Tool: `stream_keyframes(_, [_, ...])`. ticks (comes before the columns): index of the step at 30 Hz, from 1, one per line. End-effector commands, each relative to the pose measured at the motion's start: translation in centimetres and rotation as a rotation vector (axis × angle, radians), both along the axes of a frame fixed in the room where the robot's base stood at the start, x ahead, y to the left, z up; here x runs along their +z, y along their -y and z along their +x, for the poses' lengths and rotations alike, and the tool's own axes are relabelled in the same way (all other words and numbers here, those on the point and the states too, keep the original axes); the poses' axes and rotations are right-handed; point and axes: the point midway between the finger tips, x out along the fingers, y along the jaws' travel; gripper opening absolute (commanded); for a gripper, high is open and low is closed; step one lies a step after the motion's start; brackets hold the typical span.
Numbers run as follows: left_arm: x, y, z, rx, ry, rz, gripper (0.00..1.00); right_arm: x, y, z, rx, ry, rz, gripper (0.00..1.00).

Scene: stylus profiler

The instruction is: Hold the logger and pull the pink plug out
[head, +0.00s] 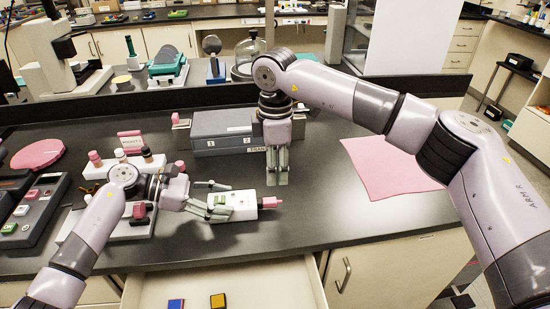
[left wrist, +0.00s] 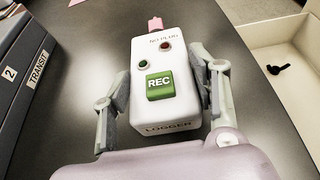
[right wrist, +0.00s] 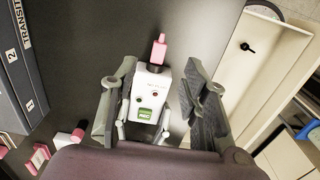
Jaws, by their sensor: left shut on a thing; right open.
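The logger (head: 243,204) is a white box lying on the dark bench, with a green REC button, two small round lights and the words NO PLUG. The pink plug (head: 270,202) sticks out of its right end; it also shows at the logger's far end in the left wrist view (left wrist: 155,25) and right wrist view (right wrist: 159,47). My left gripper (head: 222,207) is shut on the logger's sides. My right gripper (head: 277,180) points down above and behind the logger's plug end. Its fingers are apart and empty in the right wrist view (right wrist: 160,90), touching nothing.
Behind the logger stands a grey TRANSIT case (head: 222,134). A pink mat (head: 390,168) lies to the right on clear bench. An open drawer (head: 255,285) with small blocks is in front. A white rack (head: 110,220) and a control panel (head: 35,212) stand left.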

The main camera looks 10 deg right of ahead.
Motion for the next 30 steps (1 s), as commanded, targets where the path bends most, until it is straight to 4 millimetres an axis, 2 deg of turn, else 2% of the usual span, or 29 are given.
stream_keyframes(1, [0.0, 0.0, 0.0, 0.0, 0.0, -0.001, 0.0, -1.1, 0.0, -0.1, 0.0, -0.004, 0.0, 0.42])
stream_keyframes(9, [0.0, 0.0, 0.0, 0.0, 0.001, -0.001, 0.0, -6.2, 0.0, -0.1, 0.001, -0.004, 0.002, 0.42])
stream_keyframes(15, [0.0, 0.0, 0.0, 0.0, 0.001, -0.001, 0.0, -8.8, 0.0, -0.1, 0.002, -0.003, 0.002, 0.42])
stream_keyframes(20, [0.0, 0.0, 0.0, 0.0, 0.001, -0.001, 0.0, -9.6, 0.0, 0.0, 0.002, -0.001, 0.003, 0.42])
stream_keyframes(28, [0.0, 0.0, 0.0, 0.0, 0.001, -0.001, 0.0, -9.7, 0.0, 0.0, 0.002, 0.0, 0.003, 0.42])
stream_keyframes(30, [0.0, 0.0, 0.0, 0.0, 0.001, -0.001, 0.0, -9.7, 0.0, 0.0, 0.002, -0.001, 0.003, 0.38])
